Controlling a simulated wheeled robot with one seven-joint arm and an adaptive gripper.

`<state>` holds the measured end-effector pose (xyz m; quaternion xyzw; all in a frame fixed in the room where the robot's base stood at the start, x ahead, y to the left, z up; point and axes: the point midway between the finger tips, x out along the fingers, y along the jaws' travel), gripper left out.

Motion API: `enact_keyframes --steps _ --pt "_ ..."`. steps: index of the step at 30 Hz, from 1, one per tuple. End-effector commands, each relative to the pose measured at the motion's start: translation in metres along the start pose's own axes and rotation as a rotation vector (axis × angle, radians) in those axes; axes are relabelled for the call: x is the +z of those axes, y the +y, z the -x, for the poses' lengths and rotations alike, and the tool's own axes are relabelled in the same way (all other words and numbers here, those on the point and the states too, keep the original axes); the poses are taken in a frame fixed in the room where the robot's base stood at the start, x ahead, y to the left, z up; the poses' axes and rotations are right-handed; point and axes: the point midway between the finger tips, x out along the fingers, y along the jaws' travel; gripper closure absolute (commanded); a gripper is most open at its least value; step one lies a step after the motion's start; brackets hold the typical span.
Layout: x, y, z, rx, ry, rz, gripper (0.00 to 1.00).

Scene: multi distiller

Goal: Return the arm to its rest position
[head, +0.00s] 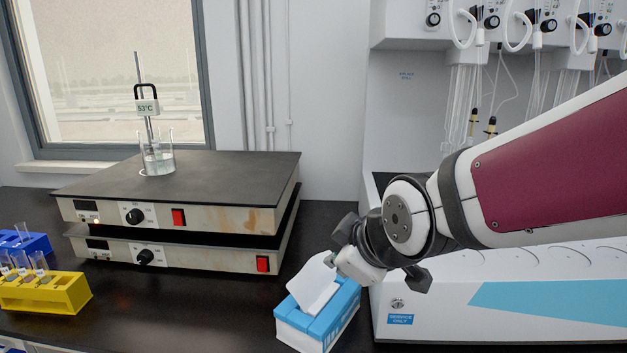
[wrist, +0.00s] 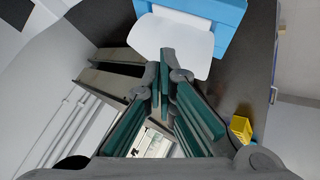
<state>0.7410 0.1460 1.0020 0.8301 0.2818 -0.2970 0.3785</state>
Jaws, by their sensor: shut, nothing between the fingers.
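My arm (head: 550,170), with a dark red panel, reaches in from the right in the head view and bends at a round white and grey joint. My gripper (head: 346,240) hangs at its end, over the back of the blue tissue box (head: 338,317). The joint partly hides it, so its fingertips are hard to make out there. In the wrist view my gripper (wrist: 166,72) shows green-padded fingers, shut and empty. The white tissue (wrist: 172,42) and the blue box lie beyond the fingertips; I cannot tell whether they touch.
Two stacked hotplates (head: 180,190) stand left of my gripper, with a beaker (head: 157,158) and a 53°C probe on top. Test tube racks, yellow (head: 45,292) and blue (head: 30,243), sit at far left. A white distiller (head: 440,310) stands close on the right, under my arm.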

Motion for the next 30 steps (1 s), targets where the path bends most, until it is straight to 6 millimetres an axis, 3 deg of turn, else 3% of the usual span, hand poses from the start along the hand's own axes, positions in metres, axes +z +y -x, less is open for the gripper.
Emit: enact_keyframes --steps 1,6,9,15,22,30 --pt "0.022 0.001 0.02 -0.013 -0.056 -0.089 1.0" --pt "0.095 -0.021 0.08 -0.067 -0.27 -0.402 1.0" --pt "0.128 -0.04 0.113 -0.082 -0.381 -0.564 1.0" --pt "0.172 -0.076 0.162 -0.089 -0.556 -0.807 1.0" --pt "0.205 -0.115 0.209 -0.078 -0.717 -1.031 1.0" --pt "0.178 -0.091 0.235 -0.053 -0.656 -1.01 1.0"
